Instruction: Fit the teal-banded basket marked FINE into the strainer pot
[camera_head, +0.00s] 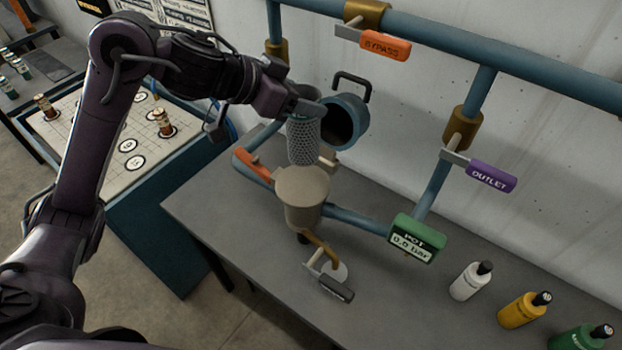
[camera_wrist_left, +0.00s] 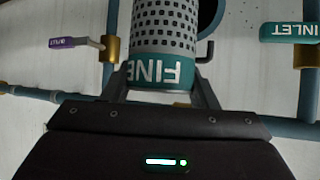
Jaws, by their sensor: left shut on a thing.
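My left gripper (camera_head: 306,108) is shut on the top of the perforated grey basket (camera_head: 303,142). In the left wrist view the basket (camera_wrist_left: 165,35) has a teal band marked FINE (camera_wrist_left: 160,73) between the fingers (camera_wrist_left: 160,88). The basket hangs roughly upright, its lower end just above or behind the mouth of the tan strainer pot (camera_head: 303,200). I cannot tell the exact gap or alignment. The pot's round teal lid (camera_head: 350,112) with a black handle stands swung open behind and right of the basket. My right gripper is not in view.
Blue pipes with an orange BYPASS handle (camera_head: 385,46) and a purple OUTLET handle (camera_head: 491,177) run behind. A green POT gauge (camera_head: 416,239) reads 0.0 bar. A black-handled drain valve (camera_head: 332,286) sits below the pot.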

